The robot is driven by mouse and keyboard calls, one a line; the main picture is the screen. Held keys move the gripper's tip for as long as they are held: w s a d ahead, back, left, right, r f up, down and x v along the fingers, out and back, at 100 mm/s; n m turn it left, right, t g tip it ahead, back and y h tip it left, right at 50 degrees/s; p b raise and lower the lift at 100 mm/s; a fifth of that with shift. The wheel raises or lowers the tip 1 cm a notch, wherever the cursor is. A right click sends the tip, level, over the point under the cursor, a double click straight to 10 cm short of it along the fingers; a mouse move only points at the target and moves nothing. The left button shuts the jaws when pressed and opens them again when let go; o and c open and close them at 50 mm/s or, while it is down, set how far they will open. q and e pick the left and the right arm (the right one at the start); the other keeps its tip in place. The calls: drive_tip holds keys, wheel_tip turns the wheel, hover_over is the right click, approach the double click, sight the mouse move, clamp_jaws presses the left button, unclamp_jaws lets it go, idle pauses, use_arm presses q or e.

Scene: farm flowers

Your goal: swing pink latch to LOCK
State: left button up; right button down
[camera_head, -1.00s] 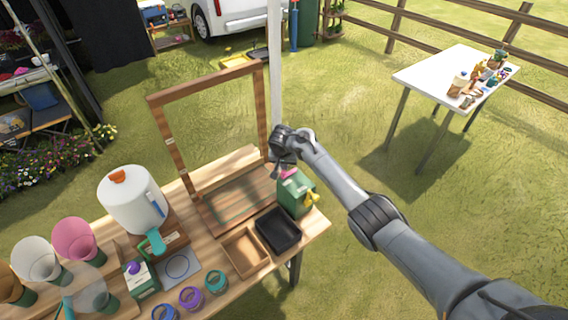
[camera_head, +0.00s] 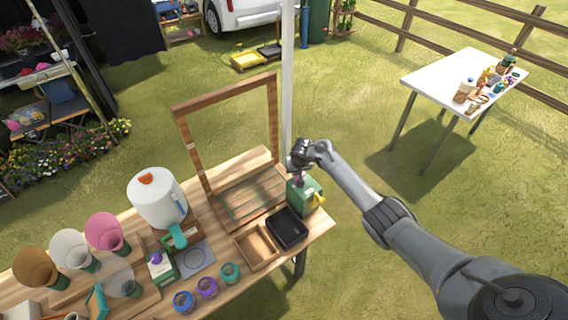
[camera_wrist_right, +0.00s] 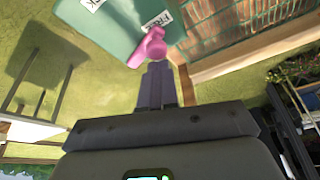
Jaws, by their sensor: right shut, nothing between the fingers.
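The green box (camera_head: 304,196) stands at the right end of the wooden table, with a yellow part on its right side. In the right wrist view, the pink latch (camera_wrist_right: 154,46) sits on the face of the green box (camera_wrist_right: 112,30). A white label reading "FREE" (camera_wrist_right: 158,20) is close to the latch; another label (camera_wrist_right: 93,4), ending in "K", is at the upper left. My right gripper (camera_head: 298,174) is above the box, largely covering the latch in the head view. Its fingers (camera_wrist_right: 157,66) are shut and empty, with tips right at the latch; contact is unclear. My left gripper is not in view.
A black tray (camera_head: 302,232) and a wooden tray (camera_head: 275,255) lie just in front of the box. An upright wooden frame (camera_head: 274,120) stands behind it, beside a pale post (camera_head: 287,80).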

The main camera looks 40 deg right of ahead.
drive_tip(key=shift+s+r+n+p, duration=0.3)
drive_tip(key=shift+n+p, duration=0.1)
drive_tip(key=shift+n, duration=0.2)
drive_tip(key=shift+s+d+f+n+y+p, duration=0.15)
drive_tip(key=shift+n+y+p, duration=0.1)
drive_tip(key=shift+n, duration=0.2)
drive_tip(key=shift+s+a+n+y+p, duration=0.15)
drive_tip(key=shift+n+p, duration=0.1)
drive_tip(key=shift+n, duration=0.2)
drive_tip(key=shift+s+d+f+n+t+y, duration=0.1)
drive_tip(key=shift+s+d+n+t+y, duration=0.15)
drive_tip(key=shift+n, duration=0.55)
drive_tip(key=shift+s+n+y, duration=0.2)
drive_tip(key=shift+n+y, duration=0.15)
drive_tip(key=shift+n, duration=0.35)
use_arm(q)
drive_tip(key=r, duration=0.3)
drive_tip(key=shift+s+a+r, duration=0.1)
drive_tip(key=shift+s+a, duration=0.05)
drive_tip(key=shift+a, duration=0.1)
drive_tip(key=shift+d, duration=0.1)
use_arm(e)
drive_tip(key=shift+f, duration=0.1)
